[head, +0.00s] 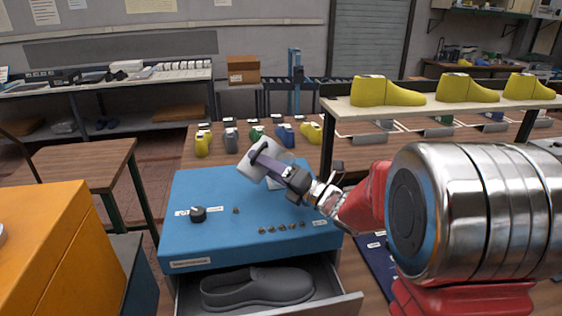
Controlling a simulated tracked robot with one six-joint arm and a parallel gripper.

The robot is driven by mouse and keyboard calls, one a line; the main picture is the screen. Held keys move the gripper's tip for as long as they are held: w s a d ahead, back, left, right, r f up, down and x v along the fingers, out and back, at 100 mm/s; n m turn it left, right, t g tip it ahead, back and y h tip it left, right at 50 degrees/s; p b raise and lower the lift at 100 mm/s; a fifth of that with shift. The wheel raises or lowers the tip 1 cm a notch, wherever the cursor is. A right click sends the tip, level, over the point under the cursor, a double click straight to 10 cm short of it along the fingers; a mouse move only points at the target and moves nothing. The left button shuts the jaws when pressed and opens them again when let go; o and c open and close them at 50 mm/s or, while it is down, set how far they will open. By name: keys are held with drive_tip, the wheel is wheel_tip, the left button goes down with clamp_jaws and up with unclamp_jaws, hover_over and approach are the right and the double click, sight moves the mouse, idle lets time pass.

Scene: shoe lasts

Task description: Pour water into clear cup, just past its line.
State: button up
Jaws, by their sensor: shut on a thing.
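My gripper (268,160) is at the end of the red and silver arm, above the far part of the blue-topped cabinet (215,240). It is shut on a white container (251,166), which is tilted. A faint, see-through rounded outline (287,157) shows just behind and right of the gripper; it may be the clear cup, but I cannot be sure. Its line and any water in it are too small to see. A small pale patch shows below the gripper on the blue top, partly hidden. I cannot see a stream of water.
A black knob (198,213) and several small brass-coloured pegs stand on the blue top. Below, an open drawer (335,304) holds a grey shoe (257,287). A shelf (440,108) with yellow lasts is at right, and an orange cabinet (45,250) at left.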

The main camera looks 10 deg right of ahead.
drive_tip(key=shift+r+m, duration=0.6)
drive_tip(key=shift+m, duration=0.3)
drive_tip(key=shift+f+m+p, duration=0.25)
drive_tip(key=shift+m+p, duration=0.55)
drive_tip(key=shift+m, duration=0.1)
drive_tip(key=shift+w+d+r+m+t+h+p, duration=0.15)
drive_tip(key=shift+d+r+m+p, duration=0.15)
drive_tip(key=shift+m, duration=0.25)
drive_tip(key=shift+w+d+r+m+t+h+p, duration=0.2)
drive_tip(key=shift+r+m, duration=0.1)
drive_tip(key=shift+m, duration=0.25)
idle(0.9)
drive_tip(key=shift+s+a+f+n, duration=0.4)
drive_tip(key=shift+a+f+n, duration=0.15)
drive_tip(key=shift+n, duration=0.45)
drive_tip(key=shift+r+n, duration=0.1)
drive_tip(key=shift+n, duration=0.5)
drive_tip(key=shift+n+y, duration=0.45)
drive_tip(key=shift+n, duration=0.55)
drive_tip(key=shift+f, duration=0.2)
